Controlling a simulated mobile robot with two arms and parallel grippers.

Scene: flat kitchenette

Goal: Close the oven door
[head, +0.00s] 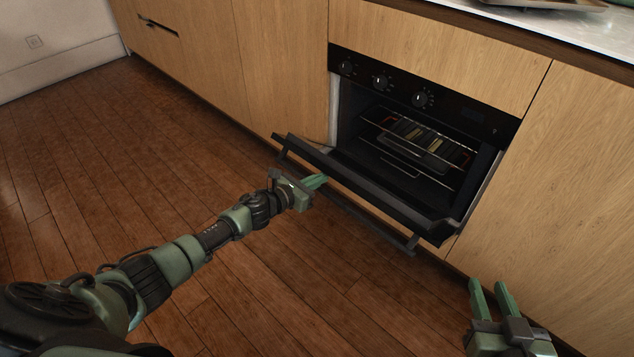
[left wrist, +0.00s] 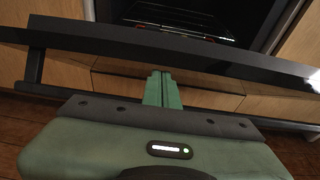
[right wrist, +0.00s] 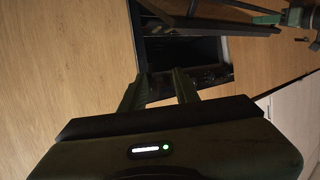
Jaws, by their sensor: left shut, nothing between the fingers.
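The black oven door (head: 385,195) is hinged down and stands partly open, tilted outward, with a bar handle (head: 365,218) along its outer side. The oven (head: 410,145) is open behind it. My left gripper (head: 316,181) is shut and empty beside the outer face of the door, near the handle's left part. In the left wrist view, its fingertips (left wrist: 161,76) are close below the door's dark edge (left wrist: 200,52); contact cannot be told. My right gripper (head: 488,285) is open and empty, low at the right, apart from the door. The right wrist view shows its spread fingers (right wrist: 158,80).
Oven racks (head: 420,150) hold a dark tray inside the cavity. Wooden cabinet fronts (head: 560,170) flank the oven, under a pale countertop (head: 540,25). The wooden floor (head: 150,160) is clear to the left.

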